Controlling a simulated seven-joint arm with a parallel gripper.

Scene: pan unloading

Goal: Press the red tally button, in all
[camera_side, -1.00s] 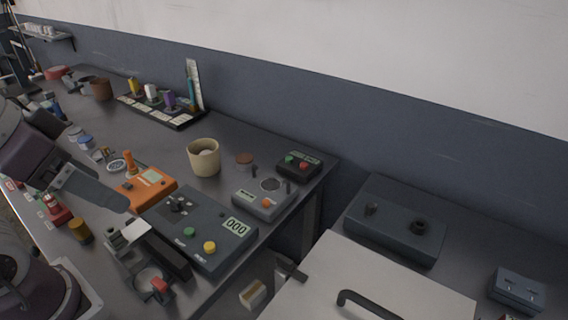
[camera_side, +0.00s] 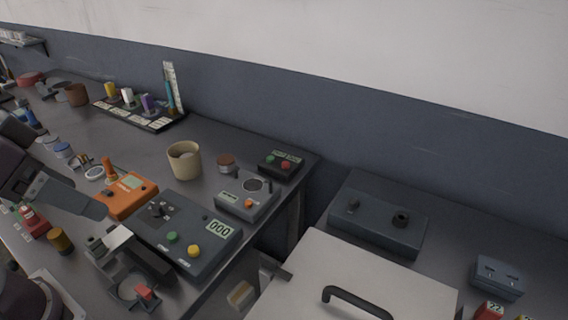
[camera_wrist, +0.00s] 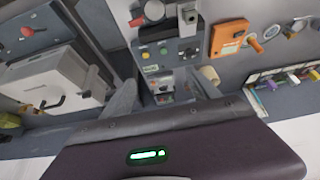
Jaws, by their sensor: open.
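My gripper (camera_side: 98,212) is open and empty, above the left part of the bench in the side view. In the wrist view its two fingers (camera_wrist: 163,96) stand apart. A dark counter box (camera_side: 160,230) has a display (camera_side: 219,230) reading 000, a green button (camera_side: 172,237) and a yellow button (camera_side: 194,251). My gripper appears to the left of this display, not touching the buttons. A small dark box (camera_side: 268,172) at the bench's back right has a green button (camera_side: 270,159) and a red button (camera_side: 286,164). Which red button is the tally button is unclear.
A grey box (camera_side: 240,205) with an orange button and an orange box (camera_side: 122,203) flank the counter box. A tan cup (camera_side: 184,162) stands behind. A red-topped fixture (camera_side: 145,292) is in front. A pale lidded unit (camera_side: 330,270) stands at right, across a gap.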

